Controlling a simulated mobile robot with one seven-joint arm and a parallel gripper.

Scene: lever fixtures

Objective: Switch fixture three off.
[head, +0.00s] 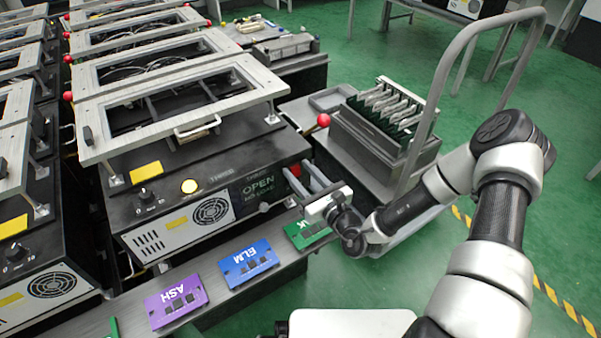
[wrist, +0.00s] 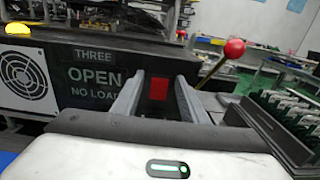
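Fixture three (head: 215,185) is a black box with a raised light frame lid (head: 180,105) on top. Its display (wrist: 92,75) reads THREE, OPEN, NO LOAD in the wrist view. A red square part (wrist: 159,88) shows on the front right of the fixture, between my fingers; it also shows beside them in the head view (head: 294,171). A lever with a red ball knob (head: 323,120) stands at the fixture's right side, and the knob shows in the wrist view (wrist: 234,48). My gripper (head: 303,177) is open and empty, its fingers pointing at the red part. Contact cannot be told.
A purple ASH board (head: 176,301), a blue ELM board (head: 249,264) and a partly hidden green board (head: 305,235) lie on the front ledge. A rack of dark boards (head: 385,120) stands on the right. More fixtures stand behind and left. Green floor is free at right.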

